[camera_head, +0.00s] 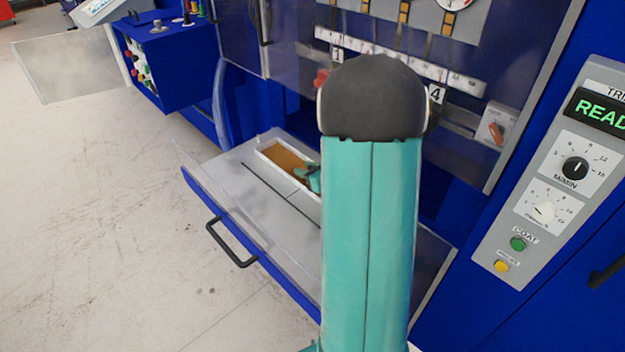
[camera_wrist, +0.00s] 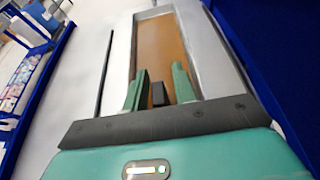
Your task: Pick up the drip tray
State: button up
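The drip tray (camera_head: 268,153) is a long white-rimmed tray with a brown-orange bottom, lying in the open grey drawer at the cabinet's base. In the wrist view the tray (camera_wrist: 165,50) runs away from me, its near end hidden by my gripper. My gripper (camera_wrist: 159,88) has two green fingers standing apart over the near part of the tray. A small dark block shows between them, with gaps on both sides; I cannot tell what it is. In the head view one green gripper part (camera_head: 311,178) shows at the tray's right end, and my arm hides the rest.
The drawer (camera_head: 262,215) is pulled out, with a black handle (camera_head: 231,243) on its front. The blue cabinet rises behind it. A control panel (camera_head: 545,190) with dials stands at the right. The floor at left is clear.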

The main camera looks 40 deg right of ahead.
grip_shut()
jog(key=shift+r, duration=0.1)
